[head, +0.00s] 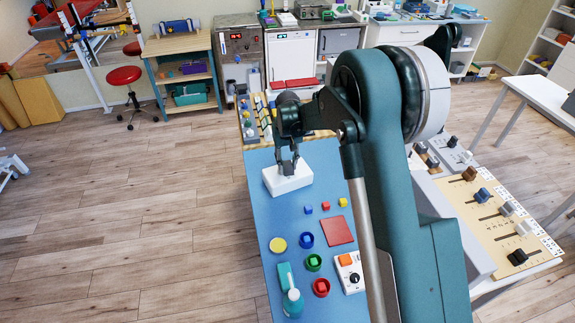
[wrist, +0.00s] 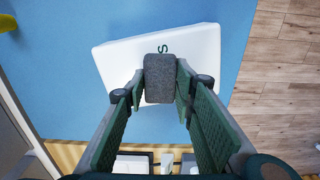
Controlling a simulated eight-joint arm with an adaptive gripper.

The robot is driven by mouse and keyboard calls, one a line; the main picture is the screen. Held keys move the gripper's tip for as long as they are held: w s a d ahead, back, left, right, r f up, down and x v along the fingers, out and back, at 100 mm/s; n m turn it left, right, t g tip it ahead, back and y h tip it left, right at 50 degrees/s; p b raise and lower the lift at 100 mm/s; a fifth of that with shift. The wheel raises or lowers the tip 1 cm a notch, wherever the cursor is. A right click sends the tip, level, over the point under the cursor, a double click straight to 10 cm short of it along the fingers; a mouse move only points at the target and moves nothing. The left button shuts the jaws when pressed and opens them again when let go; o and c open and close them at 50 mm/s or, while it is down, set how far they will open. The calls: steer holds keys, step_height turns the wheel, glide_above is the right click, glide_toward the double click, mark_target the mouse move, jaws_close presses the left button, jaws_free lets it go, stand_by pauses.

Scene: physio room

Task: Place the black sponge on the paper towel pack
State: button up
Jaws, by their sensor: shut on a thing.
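The black sponge (wrist: 159,80) shows dark grey in the wrist view. My gripper (wrist: 160,84) is shut on it, one finger pad at each side. The white paper towel pack (wrist: 120,62) is under the sponge, and a green mark shows on it just beyond the sponge. In the head view the pack (head: 294,184) lies at the far left part of the blue table top, and my gripper (head: 287,168) points down right over it.
On the blue table top (head: 270,210) nearer the camera are small coloured blocks, a red square (head: 337,230), a yellow disc (head: 278,244), coloured rings, a teal bottle (head: 292,300) and a white knob box (head: 349,273). Panels with sliders (head: 500,225) stand on the right.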

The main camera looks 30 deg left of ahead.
mark_target(288, 166)
steer(key=shift+f, duration=0.2)
steer(key=o, duration=0.8)
steer(key=shift+r, duration=0.2)
steer(key=shift+r, duration=6)
steer(key=shift+d, duration=0.1)
